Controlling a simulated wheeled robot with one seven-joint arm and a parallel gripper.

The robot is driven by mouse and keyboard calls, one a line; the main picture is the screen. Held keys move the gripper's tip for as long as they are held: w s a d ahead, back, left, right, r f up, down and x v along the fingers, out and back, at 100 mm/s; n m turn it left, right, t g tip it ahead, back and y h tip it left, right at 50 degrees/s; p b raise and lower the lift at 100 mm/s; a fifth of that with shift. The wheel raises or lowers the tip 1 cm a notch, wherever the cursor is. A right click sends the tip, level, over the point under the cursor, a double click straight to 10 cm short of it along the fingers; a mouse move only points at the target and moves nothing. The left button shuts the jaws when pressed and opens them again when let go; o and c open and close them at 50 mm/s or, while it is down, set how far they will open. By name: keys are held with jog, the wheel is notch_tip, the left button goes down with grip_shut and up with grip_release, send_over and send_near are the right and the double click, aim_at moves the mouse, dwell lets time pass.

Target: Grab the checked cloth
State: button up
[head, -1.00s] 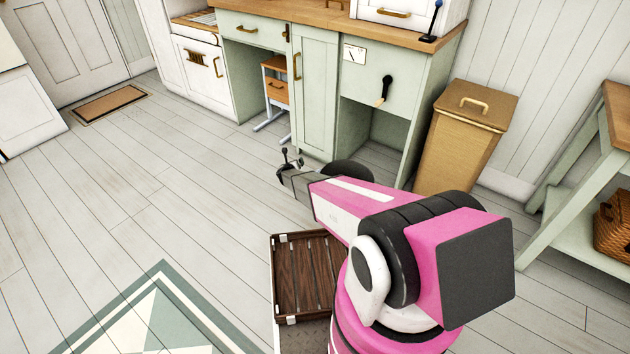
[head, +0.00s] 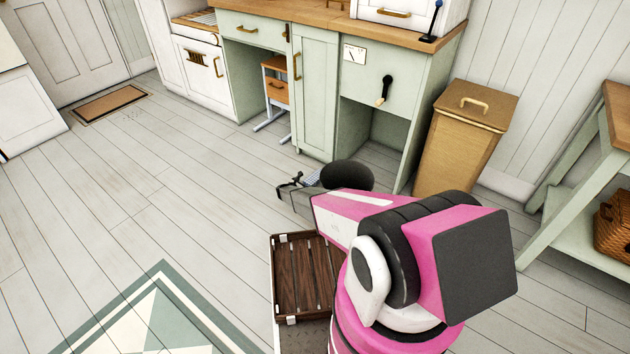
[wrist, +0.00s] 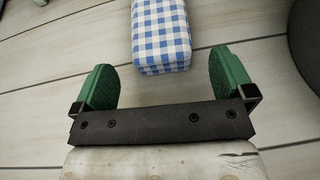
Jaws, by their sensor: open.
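The checked cloth (wrist: 161,38) is a blue-and-white folded block on the floor in the wrist view, at the top centre. Its near end lies level with my fingertips, and its far end is cut off by the frame. In the wrist view my gripper (wrist: 163,66) is open, with green fingers on either side of the cloth's near end. Nothing is held. I cannot tell whether the fingers touch the floor.
Pale green cabinets (head: 314,95) stand just behind the cloth, with an open bay to the right. A tan bin (head: 462,140) stands right of them. A brown slatted crate (head: 305,275) is near my base. The plank floor (head: 150,190) to the left is clear.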

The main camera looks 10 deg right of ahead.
aim_at(306, 184)
jog(key=x, duration=0.5)
jog(key=shift+f, duration=0.15)
jog(key=c, duration=1)
jog(key=shift+c, duration=0.2)
